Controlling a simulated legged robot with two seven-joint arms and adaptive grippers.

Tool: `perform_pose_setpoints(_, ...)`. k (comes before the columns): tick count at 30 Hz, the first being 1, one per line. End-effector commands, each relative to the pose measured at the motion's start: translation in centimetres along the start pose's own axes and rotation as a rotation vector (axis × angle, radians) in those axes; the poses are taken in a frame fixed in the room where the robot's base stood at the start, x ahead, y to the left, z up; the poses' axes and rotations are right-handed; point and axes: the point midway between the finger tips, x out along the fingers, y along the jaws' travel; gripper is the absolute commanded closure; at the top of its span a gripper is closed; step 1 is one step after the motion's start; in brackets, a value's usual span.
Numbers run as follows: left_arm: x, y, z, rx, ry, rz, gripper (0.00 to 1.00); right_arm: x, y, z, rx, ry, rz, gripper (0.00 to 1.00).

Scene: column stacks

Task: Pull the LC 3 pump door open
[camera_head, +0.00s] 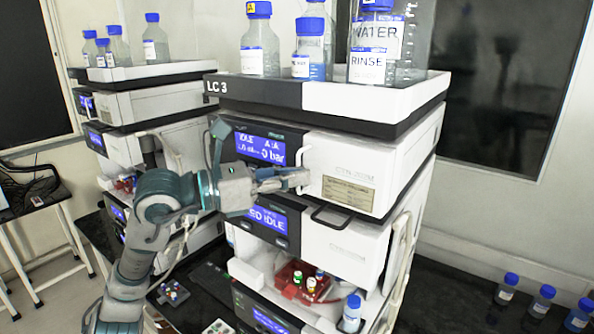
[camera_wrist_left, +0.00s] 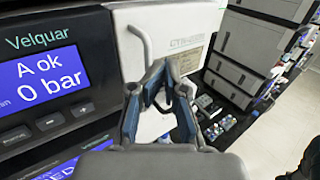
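The LC 3 pump door (camera_head: 348,172) is a white panel on the module under the "LC 3" top tray, right of a blue display. It looks closed and also shows in the left wrist view (camera_wrist_left: 185,30). Its pale bar handle (camera_head: 300,158) stands upright at the door's left edge; the wrist view shows the handle (camera_wrist_left: 146,45) running down between my fingertips. My left gripper (camera_head: 300,179) is at the handle's lower part, and its fingers (camera_wrist_left: 162,68) converge around it. The fingers hide the handle's lower end. My right gripper is not in view.
Bottles (camera_head: 260,45) stand in the top tray (camera_head: 290,92). A second stack (camera_head: 150,105) stands left. Blue-capped bottles (camera_head: 541,301) stand on the bench right.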

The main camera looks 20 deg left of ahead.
Motion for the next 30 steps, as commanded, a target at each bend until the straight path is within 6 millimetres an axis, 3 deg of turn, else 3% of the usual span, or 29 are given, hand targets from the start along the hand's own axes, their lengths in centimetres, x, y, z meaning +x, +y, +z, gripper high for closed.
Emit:
perform_pose_setpoints(1,0.2,0.89,-0.14,-0.006,0.004,0.023,0.83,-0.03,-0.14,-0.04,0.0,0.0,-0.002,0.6)
perform_pose_setpoints(8,0.88,0.76,-0.24,-0.006,0.009,0.024,0.83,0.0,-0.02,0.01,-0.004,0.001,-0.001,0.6)
perform_pose_setpoints(11,0.9,0.77,-0.26,-0.006,0.009,0.023,1.0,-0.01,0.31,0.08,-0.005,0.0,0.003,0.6)
perform_pose_setpoints(16,0.93,0.78,-0.31,-0.006,0.01,0.023,1.0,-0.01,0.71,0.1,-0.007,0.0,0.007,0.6)
perform_pose_setpoints(17,0.94,0.78,-0.32,-0.006,0.011,0.023,0.83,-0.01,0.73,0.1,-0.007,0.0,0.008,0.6)
perform_pose_setpoints(30,0.97,0.85,-0.35,-0.006,0.011,0.023,0.83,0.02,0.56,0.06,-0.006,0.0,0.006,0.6)
